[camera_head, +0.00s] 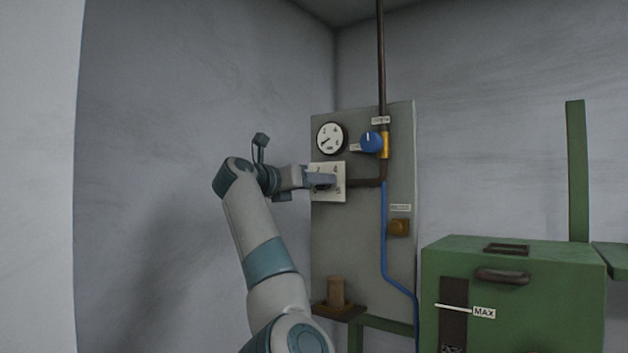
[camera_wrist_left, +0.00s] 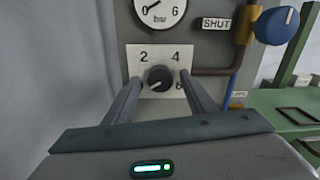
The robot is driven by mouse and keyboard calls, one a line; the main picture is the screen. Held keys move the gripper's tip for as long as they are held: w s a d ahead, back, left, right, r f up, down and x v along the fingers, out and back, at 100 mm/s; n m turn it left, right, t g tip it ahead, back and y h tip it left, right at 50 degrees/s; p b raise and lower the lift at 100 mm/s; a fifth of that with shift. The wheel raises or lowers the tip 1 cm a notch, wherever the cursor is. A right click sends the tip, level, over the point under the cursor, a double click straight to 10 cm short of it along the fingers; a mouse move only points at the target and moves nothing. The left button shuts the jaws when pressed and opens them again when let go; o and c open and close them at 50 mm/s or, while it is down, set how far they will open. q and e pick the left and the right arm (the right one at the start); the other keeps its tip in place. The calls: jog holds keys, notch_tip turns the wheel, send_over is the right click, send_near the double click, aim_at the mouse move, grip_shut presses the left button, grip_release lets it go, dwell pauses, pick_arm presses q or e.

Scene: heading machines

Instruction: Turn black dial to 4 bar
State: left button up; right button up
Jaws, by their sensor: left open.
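The black dial (camera_wrist_left: 158,78) sits on a white plate (camera_wrist_left: 140,52) with the numbers 2, 4, 0 and 6 around it. Its pale mark seems to point to the lower left, near 0. My left gripper (camera_wrist_left: 157,82) is open, with one finger on each side of the dial; I cannot tell whether they touch it. In the head view my left gripper (camera_head: 322,179) covers the dial and part of the plate (camera_head: 328,194). The round gauge (camera_head: 331,138) above has its needle toward the lower left. My right gripper is not in view.
A blue knob (camera_head: 371,142) on a yellow valve body (camera_head: 386,146) is right of the gauge, with a SHUT label (camera_wrist_left: 216,23) beside it. A brown knob (camera_head: 398,227) sits lower on the grey panel (camera_head: 350,240). A green box (camera_head: 520,300) marked MAX stands at the right.

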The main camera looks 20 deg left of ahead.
pick_arm(q)
jog(key=c, duration=1.1)
jog(key=shift+o, duration=0.3)
